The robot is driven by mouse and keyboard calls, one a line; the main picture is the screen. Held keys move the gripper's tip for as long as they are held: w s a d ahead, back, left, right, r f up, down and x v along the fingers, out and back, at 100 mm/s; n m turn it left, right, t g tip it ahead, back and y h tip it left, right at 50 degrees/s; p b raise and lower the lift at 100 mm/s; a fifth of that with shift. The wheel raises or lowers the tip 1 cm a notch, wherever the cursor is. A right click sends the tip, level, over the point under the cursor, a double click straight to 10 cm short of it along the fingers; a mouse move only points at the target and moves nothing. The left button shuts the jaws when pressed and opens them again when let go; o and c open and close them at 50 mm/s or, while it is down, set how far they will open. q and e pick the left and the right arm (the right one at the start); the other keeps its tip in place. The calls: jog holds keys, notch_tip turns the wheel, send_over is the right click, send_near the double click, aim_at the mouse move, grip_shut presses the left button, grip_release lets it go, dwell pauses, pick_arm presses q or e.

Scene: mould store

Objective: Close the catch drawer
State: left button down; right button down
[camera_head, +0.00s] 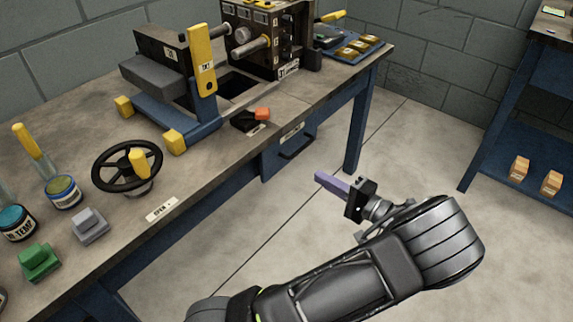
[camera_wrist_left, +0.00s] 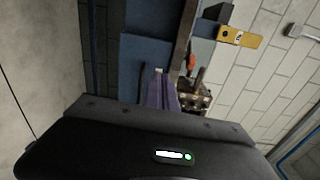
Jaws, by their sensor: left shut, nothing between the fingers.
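The catch drawer (camera_head: 274,163) is a blue front with a dark bar handle (camera_head: 297,148) under the bench's front edge. How far it stands out from the bench is hard to tell. My left gripper (camera_head: 320,177) has purple fingers that are shut and empty. In the head view it is in the air in front of the bench, below and to the right of the handle, apparently clear of it. In the wrist view the shut fingers (camera_wrist_left: 159,80) point towards a blue panel (camera_wrist_left: 140,52), probably the drawer front. My right gripper is not in view.
The bench (camera_head: 215,170) carries a press with a yellow lever (camera_head: 202,60), a black handwheel (camera_head: 115,165), an orange-handled switch (camera_head: 260,114) and jars. A blue bench leg (camera_head: 357,125) stands right of the drawer. The floor (camera_head: 420,150) is clear.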

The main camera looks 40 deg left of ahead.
aim_at(270, 148)
pick_arm(q)
jog(key=shift+s+a+r+n, duration=0.25)
jog(key=shift+s+r+n, duration=0.05)
jog(key=shift+n, duration=0.1)
jog(key=shift+a, duration=0.1)
jog(key=a, duration=0.6)
jog(key=a+b, duration=0.1)
jog(key=a, duration=0.5)
jog(key=shift+s+a, duration=0.2)
jog(key=shift+a, duration=0.75)
jog(key=shift+a, duration=1.2)
jog(key=shift+r, duration=0.15)
